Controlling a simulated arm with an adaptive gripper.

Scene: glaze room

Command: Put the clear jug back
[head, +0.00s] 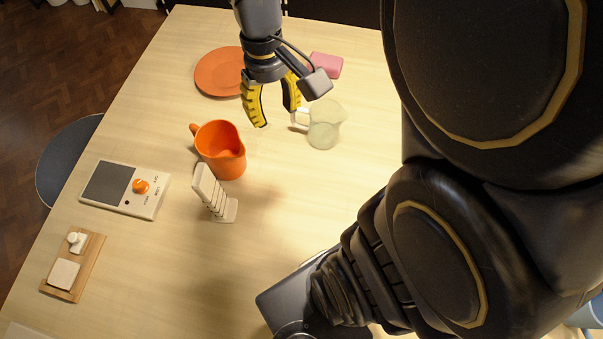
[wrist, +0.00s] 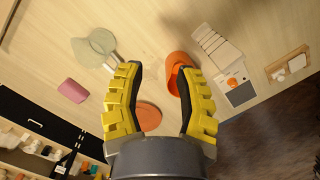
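The clear jug (head: 325,124) stands upright on the table, with its pale handle toward the left. It also shows in the wrist view (wrist: 92,50) at the upper left, outside my fingers. My gripper (head: 276,118) is above the table, left of the clear jug and apart from it. Its yellow fingers are spread with nothing between them; they also show in the wrist view (wrist: 159,72). An orange jug (head: 222,150) stands lower left of my gripper. In the wrist view it is partly hidden by the right finger.
An orange plate (head: 218,72) and a pink block (head: 326,65) lie farther back. A white slotted rack (head: 213,194), a scale-like device with an orange knob (head: 124,189) and a wooden board with small white pieces (head: 73,264) are at left. The table's middle front is clear.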

